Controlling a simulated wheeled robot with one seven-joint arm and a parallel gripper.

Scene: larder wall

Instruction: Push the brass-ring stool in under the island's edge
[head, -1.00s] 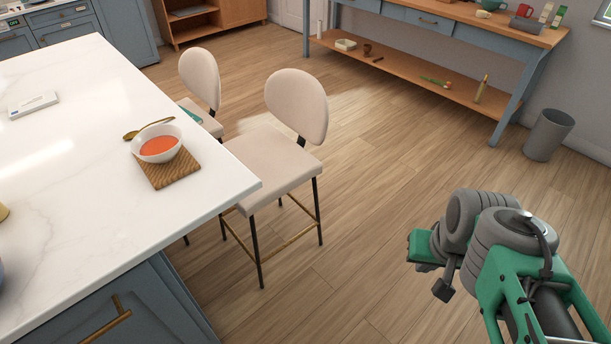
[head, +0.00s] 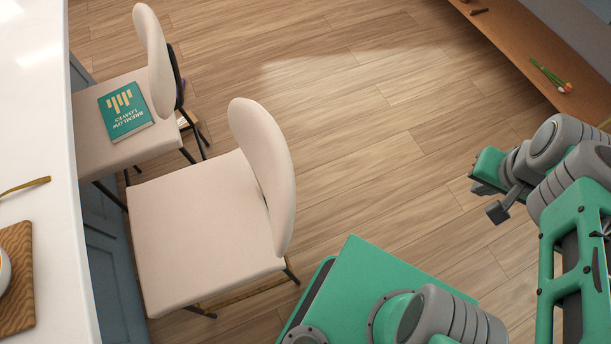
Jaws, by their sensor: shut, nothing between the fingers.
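The near stool (head: 205,225) has a cream seat, a rounded cream backrest and dark legs. A brass foot rail (head: 255,293) shows low beneath it. Its seat stands to the right of the white island's edge (head: 82,215), with a strip of blue cabinet showing between them. Its backrest faces right, away from the island. My gripper (head: 477,184) is at the right, shut and empty, well to the right of the backrest and apart from it. Much of the stool's legs is hidden under the seat.
A second cream stool (head: 85,133) stands behind, a green book (head: 126,111) on its seat. Wooden floor (head: 380,160) is open right of the stools. A low wooden shelf (head: 540,50) runs at top right. A wooden board (head: 18,300) lies on the island.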

